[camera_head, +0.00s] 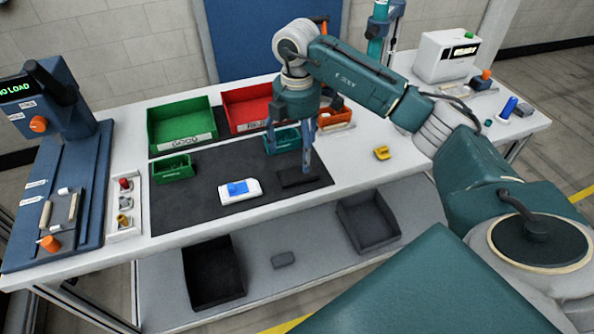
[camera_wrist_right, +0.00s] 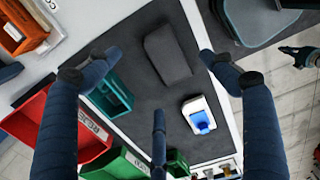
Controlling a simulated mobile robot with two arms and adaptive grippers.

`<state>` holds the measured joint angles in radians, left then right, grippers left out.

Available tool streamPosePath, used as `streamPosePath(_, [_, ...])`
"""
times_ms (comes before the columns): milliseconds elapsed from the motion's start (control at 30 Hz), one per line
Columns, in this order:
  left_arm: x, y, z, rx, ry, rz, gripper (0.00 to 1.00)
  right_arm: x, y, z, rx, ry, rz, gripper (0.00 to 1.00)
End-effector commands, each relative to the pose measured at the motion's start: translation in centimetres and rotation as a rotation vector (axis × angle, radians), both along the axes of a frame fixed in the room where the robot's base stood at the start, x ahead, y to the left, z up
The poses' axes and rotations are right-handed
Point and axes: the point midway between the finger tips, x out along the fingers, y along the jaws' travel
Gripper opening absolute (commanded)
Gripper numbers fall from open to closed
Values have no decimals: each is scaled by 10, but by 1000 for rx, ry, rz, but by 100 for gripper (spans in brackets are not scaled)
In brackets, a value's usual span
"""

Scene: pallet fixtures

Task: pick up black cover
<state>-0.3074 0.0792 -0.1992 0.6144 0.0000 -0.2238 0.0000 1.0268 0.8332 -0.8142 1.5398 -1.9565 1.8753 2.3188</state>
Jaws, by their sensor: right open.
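The black cover (camera_head: 297,177) is a flat dark piece lying on the dark mat, hard to make out against it in the head view. It shows clearly in the right wrist view (camera_wrist_right: 168,55) as a grey-black slab with rounded corners. My right gripper (camera_head: 292,148) hangs above the mat over the cover, pointing down. Its fingers are spread and empty in the right wrist view (camera_wrist_right: 157,58), with the cover between them in the picture, below the tips. A dark claw-like part (camera_wrist_right: 298,55) at the right edge of the wrist view may be my left gripper; its state is unclear.
A white device with a blue screen (camera_head: 240,190) lies left of the cover. Small green (camera_head: 174,168) and teal (camera_head: 281,139) bins stand nearby on the mat. Larger green (camera_head: 181,122) and red (camera_head: 246,107) bins stand behind. Dark trays (camera_head: 368,220) sit on the lower shelf.

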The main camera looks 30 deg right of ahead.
Motion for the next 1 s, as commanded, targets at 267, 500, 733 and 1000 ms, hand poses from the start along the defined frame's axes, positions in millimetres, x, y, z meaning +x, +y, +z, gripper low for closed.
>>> streamPosePath(267, [-11, 1, 13, 1, 13, 0, 0, -4, 2, -23, 1, 4, 2, 82])
streamPosePath(500, [31, -3, 29, -6, -47, -1, 0, -6, 4, -57, 2, 1, 1, 82])
streamPosePath(733, [17, -2, 27, -3, -25, -1, 0, -5, 4, -63, 2, -1, 2, 82])
streamPosePath(1000, [2, -1, 25, -1, -4, -1, 0, -5, 4, -62, 2, -1, 3, 40])
